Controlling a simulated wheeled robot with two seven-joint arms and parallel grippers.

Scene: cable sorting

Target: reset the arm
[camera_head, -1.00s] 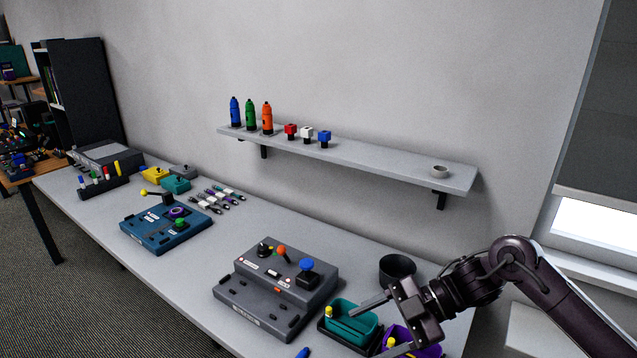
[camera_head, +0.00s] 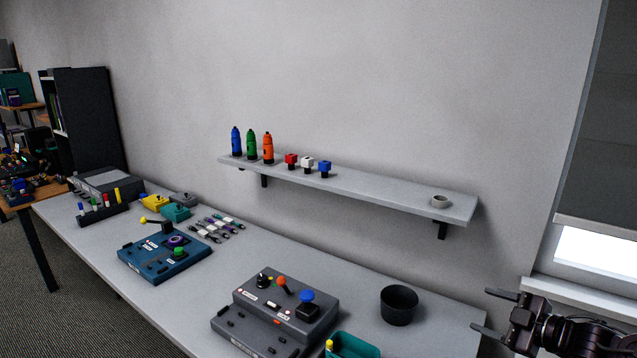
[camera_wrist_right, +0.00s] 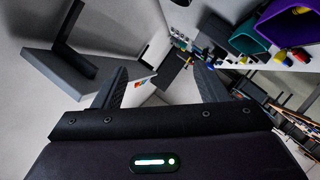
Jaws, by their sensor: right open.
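My right gripper (camera_head: 488,311) is at the lower right of the head view, past the right end of the table. Its two fingers are spread wide with nothing between them. The right wrist view also shows the open fingers (camera_wrist_right: 162,92) with nothing held. My left gripper is not in view.
The long grey table (camera_head: 120,267) holds a grey control box (camera_head: 262,318), a blue control box (camera_head: 152,262), a dark round cup (camera_head: 398,308) and a teal bin (camera_head: 352,346). A wall shelf (camera_head: 385,194) carries bottles and small blocks. A purple bin (camera_wrist_right: 292,28) shows in the wrist view.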

